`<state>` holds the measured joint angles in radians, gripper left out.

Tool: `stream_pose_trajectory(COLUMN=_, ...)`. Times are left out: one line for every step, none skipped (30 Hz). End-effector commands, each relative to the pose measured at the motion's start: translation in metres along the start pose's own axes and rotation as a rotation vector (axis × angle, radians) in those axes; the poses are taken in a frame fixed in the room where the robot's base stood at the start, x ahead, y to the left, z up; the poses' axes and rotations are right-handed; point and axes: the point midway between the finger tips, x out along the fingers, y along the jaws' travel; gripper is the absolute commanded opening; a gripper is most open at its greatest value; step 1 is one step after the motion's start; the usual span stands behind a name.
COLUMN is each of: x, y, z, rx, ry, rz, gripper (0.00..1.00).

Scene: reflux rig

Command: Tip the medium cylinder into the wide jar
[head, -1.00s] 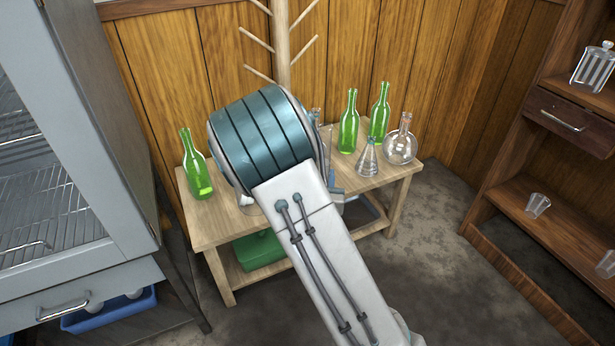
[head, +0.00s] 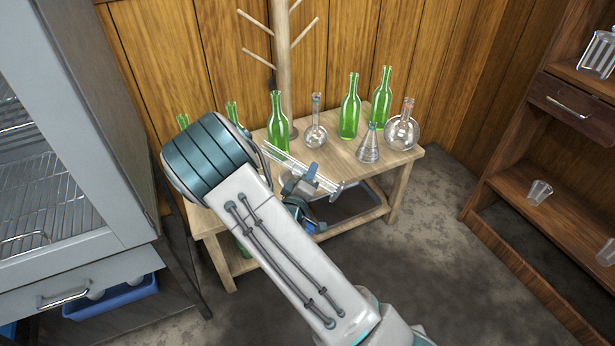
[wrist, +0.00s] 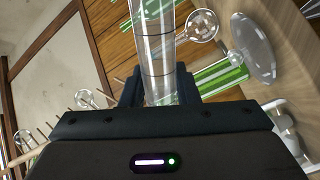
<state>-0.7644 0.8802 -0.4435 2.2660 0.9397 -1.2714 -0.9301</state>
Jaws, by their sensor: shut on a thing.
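The medium cylinder (head: 318,178) is clear glass and held tilted, slanting from upper left to lower right in the head view. My gripper (head: 300,192) is shut on it, above the table's front part. In the wrist view the cylinder (wrist: 158,45) stands between the two dark fingers of my gripper (wrist: 160,92), with dark ring marks on its wall. I cannot tell what it holds. I cannot make out the wide jar; my arm covers the left part of the table, which may hide it.
The wooden table (head: 400,158) carries several green bottles (head: 349,108), a conical flask (head: 368,146), a round flask (head: 402,130) and a long-necked flask (head: 316,128). A wooden rack (head: 283,60) stands behind. A grey cabinet (head: 70,190) is left, a brown shelf (head: 540,205) right.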

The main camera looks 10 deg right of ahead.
Motion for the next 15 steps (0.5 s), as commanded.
stream_pose_trajectory(x=-0.0006, y=-0.0028, z=-0.0003, rx=-0.032, ry=-0.003, rz=0.002, gripper=0.00)
stream_pose_trajectory(x=-0.0008, y=-0.0037, z=0.0000, rx=-0.047, ry=-0.007, rz=0.004, gripper=0.00)
stream_pose_trajectory(x=-0.0011, y=-0.0049, z=0.0002, rx=-0.065, ry=-0.010, rz=0.005, gripper=0.00)
stream_pose_trajectory(x=-0.0013, y=-0.0057, z=0.0003, rx=-0.076, ry=-0.011, rz=0.006, gripper=0.00)
stream_pose_trajectory(x=-0.0014, y=-0.0064, z=0.0004, rx=-0.087, ry=-0.013, rz=0.006, gripper=0.00)
stream_pose_trajectory(x=-0.0015, y=-0.0070, z=0.0005, rx=-0.096, ry=-0.015, rz=0.007, gripper=0.00)
stream_pose_trajectory(x=-0.0016, y=-0.0073, z=0.0006, rx=-0.103, ry=-0.016, rz=0.007, gripper=0.00)
stream_pose_trajectory(x=-0.0017, y=-0.0072, z=0.0005, rx=-0.109, ry=-0.017, rz=0.007, gripper=0.00)
stream_pose_trajectory(x=-0.0017, y=-0.0069, z=0.0004, rx=-0.116, ry=-0.017, rz=0.008, gripper=0.00)
stream_pose_trajectory(x=-0.0017, y=-0.0063, z=0.0001, rx=-0.121, ry=-0.018, rz=0.008, gripper=0.00)
stream_pose_trajectory(x=-0.0017, y=-0.0056, z=-0.0001, rx=-0.126, ry=-0.018, rz=0.008, gripper=0.00)
stream_pose_trajectory(x=-0.0017, y=-0.0043, z=-0.0006, rx=-0.134, ry=-0.018, rz=0.008, gripper=0.00)
stream_pose_trajectory(x=-0.0017, y=-0.0031, z=-0.0010, rx=-0.141, ry=-0.018, rz=0.008, gripper=0.00)
stream_pose_trajectory(x=-0.0017, y=-0.0019, z=-0.0015, rx=-0.150, ry=-0.018, rz=0.008, gripper=0.00)
stream_pose_trajectory(x=-0.0018, y=0.0000, z=-0.0021, rx=-0.162, ry=-0.018, rz=0.007, gripper=0.00)
